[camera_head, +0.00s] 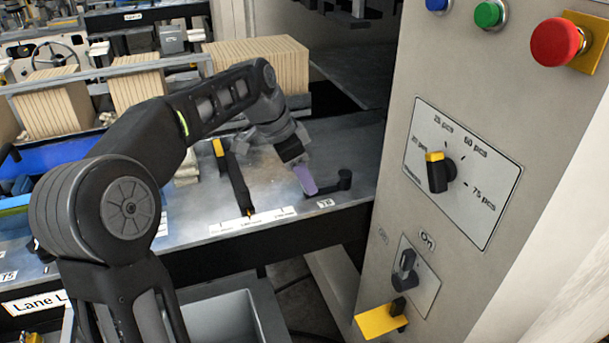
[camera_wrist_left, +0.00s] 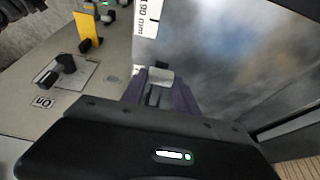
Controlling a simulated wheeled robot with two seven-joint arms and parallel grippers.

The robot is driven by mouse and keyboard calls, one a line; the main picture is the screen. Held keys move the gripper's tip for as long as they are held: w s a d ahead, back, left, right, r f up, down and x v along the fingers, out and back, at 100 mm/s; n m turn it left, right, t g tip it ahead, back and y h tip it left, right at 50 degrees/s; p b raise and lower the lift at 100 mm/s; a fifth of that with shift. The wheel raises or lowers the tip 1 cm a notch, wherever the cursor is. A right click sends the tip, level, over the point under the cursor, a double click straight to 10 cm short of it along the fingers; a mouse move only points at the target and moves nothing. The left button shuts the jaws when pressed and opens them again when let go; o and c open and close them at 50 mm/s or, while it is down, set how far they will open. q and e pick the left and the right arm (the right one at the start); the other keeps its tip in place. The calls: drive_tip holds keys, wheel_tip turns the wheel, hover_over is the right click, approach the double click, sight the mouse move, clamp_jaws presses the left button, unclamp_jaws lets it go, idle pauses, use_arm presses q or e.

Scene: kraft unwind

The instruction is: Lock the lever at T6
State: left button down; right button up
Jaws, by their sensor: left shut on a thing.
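My left gripper (camera_head: 306,182) reaches down from the left over the metal bench, its purple fingertips at the black T6 lever (camera_head: 332,187). The lever lies low along the surface, with a rounded upright end (camera_head: 345,178) on its right. The T6 label (camera_head: 325,203) is on the bench edge just in front. In the left wrist view, my left gripper (camera_wrist_left: 158,88) has its two purple fingers on either side of a small dark and grey piece, and is shut on it. The fingers partly hide the lever. My right gripper is in neither view.
A grey control cabinet (camera_head: 385,190) with a dial (camera_head: 437,172), an On switch (camera_head: 405,270) and a red button (camera_head: 556,42) rises close on the right. Stacked brown boards (camera_head: 255,62) stand behind.

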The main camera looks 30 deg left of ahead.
use_arm(q)
drive_tip(key=shift+a, duration=0.1)
idle(0.3)
drive_tip(key=c, duration=0.9)
unclamp_jaws()
drive_tip(key=shift+w, duration=0.1)
drive_tip(key=shift+r, duration=0.1)
drive_tip(key=v, duration=0.7)
drive_tip(key=shift+r+p, duration=0.25)
drive_tip(key=shift+p, duration=0.05)
